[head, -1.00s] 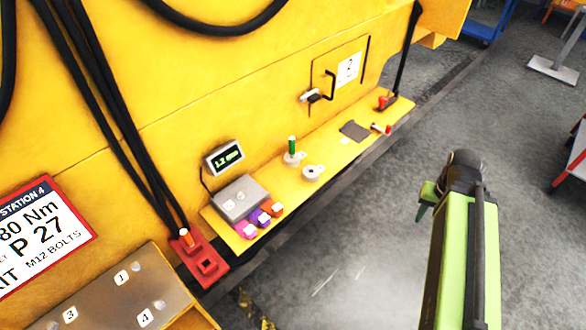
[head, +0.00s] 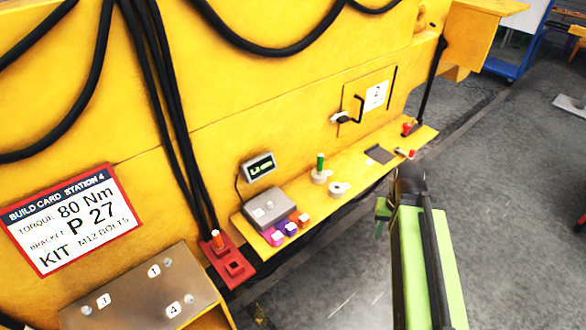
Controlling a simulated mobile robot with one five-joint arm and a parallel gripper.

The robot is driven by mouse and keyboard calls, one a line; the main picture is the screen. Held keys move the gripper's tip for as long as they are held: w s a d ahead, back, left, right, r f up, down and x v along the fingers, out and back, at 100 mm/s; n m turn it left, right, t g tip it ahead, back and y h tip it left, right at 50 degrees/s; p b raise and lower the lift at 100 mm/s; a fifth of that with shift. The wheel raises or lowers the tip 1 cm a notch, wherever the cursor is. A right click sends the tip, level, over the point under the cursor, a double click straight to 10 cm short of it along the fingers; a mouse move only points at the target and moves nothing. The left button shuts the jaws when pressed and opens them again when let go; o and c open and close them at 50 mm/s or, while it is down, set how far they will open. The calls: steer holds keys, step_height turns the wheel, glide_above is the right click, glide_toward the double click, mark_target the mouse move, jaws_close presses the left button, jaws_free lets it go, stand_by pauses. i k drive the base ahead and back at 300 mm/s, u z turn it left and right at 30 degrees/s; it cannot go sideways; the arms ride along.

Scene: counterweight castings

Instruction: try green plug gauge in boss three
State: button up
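The green plug gauge (head: 320,162) stands upright in a pale round boss (head: 319,177) on the yellow ledge. A second pale boss (head: 340,189) with an open hole sits just to its right; no number is readable on either. My gripper (head: 382,211) is at the end of my green arm, right of the ledge and apart from the gauge. Its fingers are small and partly hidden, so their opening is unclear.
The yellow ledge (head: 262,228) also bears a grey box (head: 268,208), several coloured blocks and a dark pad (head: 379,154). A small display (head: 259,166) is above. A red holder (head: 228,262) with an orange peg is at left. Black cables hang over the yellow casting. Grey floor lies open at right.

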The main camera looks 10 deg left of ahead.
mark_target(320, 159)
steer(key=u, duration=0.55)
steer(key=i, duration=1.05)
steer(key=z, duration=0.05)
